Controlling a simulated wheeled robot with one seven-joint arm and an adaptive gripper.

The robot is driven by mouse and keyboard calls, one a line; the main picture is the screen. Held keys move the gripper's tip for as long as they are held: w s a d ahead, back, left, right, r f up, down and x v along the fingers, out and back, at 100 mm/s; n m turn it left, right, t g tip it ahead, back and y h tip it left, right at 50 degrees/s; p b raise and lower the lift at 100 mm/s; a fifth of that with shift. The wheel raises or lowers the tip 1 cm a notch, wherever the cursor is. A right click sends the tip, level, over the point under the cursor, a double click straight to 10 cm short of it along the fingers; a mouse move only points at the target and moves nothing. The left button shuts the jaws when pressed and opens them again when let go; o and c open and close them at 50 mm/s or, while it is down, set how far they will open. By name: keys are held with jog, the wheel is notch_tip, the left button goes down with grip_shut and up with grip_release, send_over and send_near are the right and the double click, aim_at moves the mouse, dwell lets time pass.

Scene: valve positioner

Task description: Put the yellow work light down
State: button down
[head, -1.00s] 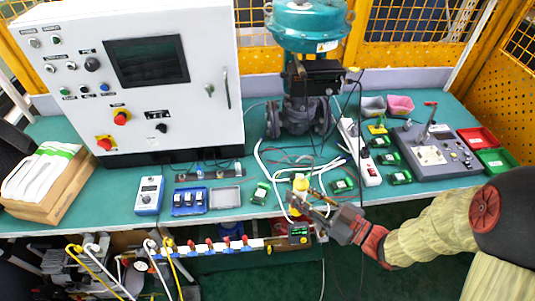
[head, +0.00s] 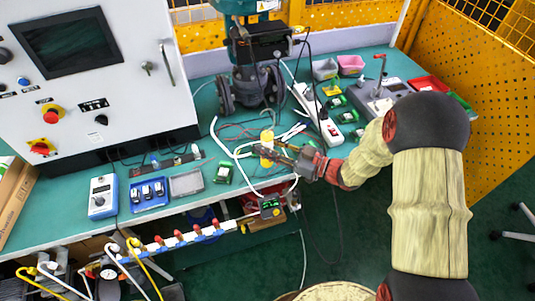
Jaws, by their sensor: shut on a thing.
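The yellow work light (head: 267,136) is a small upright yellow cylinder near the front edge of the green bench in the head view. My gripper (head: 273,153) comes from the right and is shut on it. The fingers cover part of its lower half. I cannot tell whether its base touches the bench top or hangs just above it.
Loose white and dark cables lie around the light. A white power strip (head: 318,115) and small green modules (head: 347,117) are to the right. A grey tray (head: 186,183) and blue tray (head: 149,195) are to the left. A valve actuator (head: 252,85) stands behind.

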jog(key=shift+f+b, duration=0.8)
jog(key=shift+f, duration=0.75)
jog(key=shift+f, duration=0.2)
jog(key=c, duration=1.5)
grip_release()
jog(key=shift+o, duration=0.4)
jog(key=shift+r, duration=0.1)
jog(key=shift+d+r, duration=0.1)
jog(key=shift+d, duration=0.1)
jog(key=p+v, duration=0.3)
jog(key=v, duration=0.8)
jog(key=shift+d, duration=0.3)
